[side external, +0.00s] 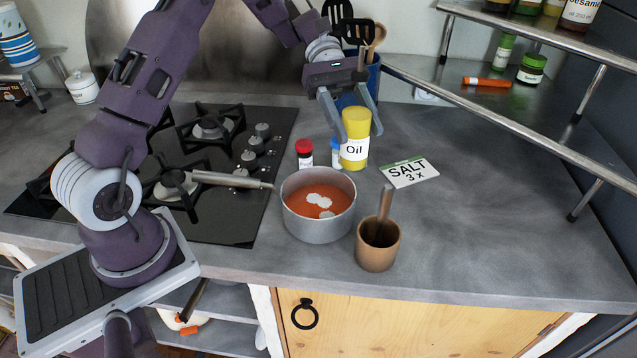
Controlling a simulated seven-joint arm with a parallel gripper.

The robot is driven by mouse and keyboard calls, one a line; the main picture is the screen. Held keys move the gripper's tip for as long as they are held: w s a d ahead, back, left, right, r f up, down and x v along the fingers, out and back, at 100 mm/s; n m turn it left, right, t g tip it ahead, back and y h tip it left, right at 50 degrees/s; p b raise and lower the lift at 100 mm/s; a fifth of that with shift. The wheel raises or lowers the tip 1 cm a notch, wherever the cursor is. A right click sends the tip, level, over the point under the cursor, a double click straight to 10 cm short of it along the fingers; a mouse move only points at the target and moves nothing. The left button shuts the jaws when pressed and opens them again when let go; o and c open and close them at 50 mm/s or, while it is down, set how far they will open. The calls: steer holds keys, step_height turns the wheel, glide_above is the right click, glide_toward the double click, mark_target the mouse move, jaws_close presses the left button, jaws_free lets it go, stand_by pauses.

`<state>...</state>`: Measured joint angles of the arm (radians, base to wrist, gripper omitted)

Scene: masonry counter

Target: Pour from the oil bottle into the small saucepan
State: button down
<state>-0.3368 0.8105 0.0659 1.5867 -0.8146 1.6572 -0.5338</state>
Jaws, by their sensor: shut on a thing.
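The oil bottle (354,150) is a yellow cylinder with a white label reading "Oil". It stands upright, with its base at or near the counter, behind the saucepan and slightly right of it. My gripper (359,130) points down with its fingers on either side of the bottle's upper part and is shut on it. The small saucepan (318,227) is grey metal and sits on the counter. It holds orange-red liquid with several white pieces in it. Its long handle points left over the cooktop's edge.
A wooden mortar with pestle (377,252) stands right of the saucepan. A red-capped jar (305,154) and a small blue-capped bottle (336,153) stand close left of the oil. A metal shelf (520,125) overhangs the back right; the right counter is clear.

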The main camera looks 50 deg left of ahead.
mark_target(367, 157)
steer(key=shift+s+d+f+m+g, duration=0.15)
steer(key=shift+d+m+g, duration=0.15)
steer(key=shift+d, duration=0.3)
steer(key=shift+s+d+m+g, duration=0.1)
steer(key=shift+d+m+g, duration=0.2)
steer(key=shift+d, duration=0.3)
steer(key=shift+w, duration=0.1)
steer(key=shift+w+m+t, duration=0.15)
steer(key=shift+m+t, duration=0.45)
steer(key=f, duration=0.2)
steer(key=f+m, duration=0.1)
steer(key=shift+w+d+f+t, duration=0.15)
steer(key=shift+w+f+t, duration=0.1)
steer(key=shift+t, duration=0.15)
steer(key=shift+w+f+m+t+h, duration=0.1)
steer(key=shift+f+m+t+h, duration=0.5)
steer(key=shift+f, duration=0.5)
steer(key=shift+w+d+f+m+t+h, duration=0.2)
steer(key=shift+w+f+m+t+h, duration=0.25)
steer(key=shift+m, duration=0.35)
steer(key=shift+w+d+f+m+t+h, duration=0.15)
steer(key=shift+w+d+f+m+t, duration=0.1)
steer(key=shift+w+m+t, duration=0.4)
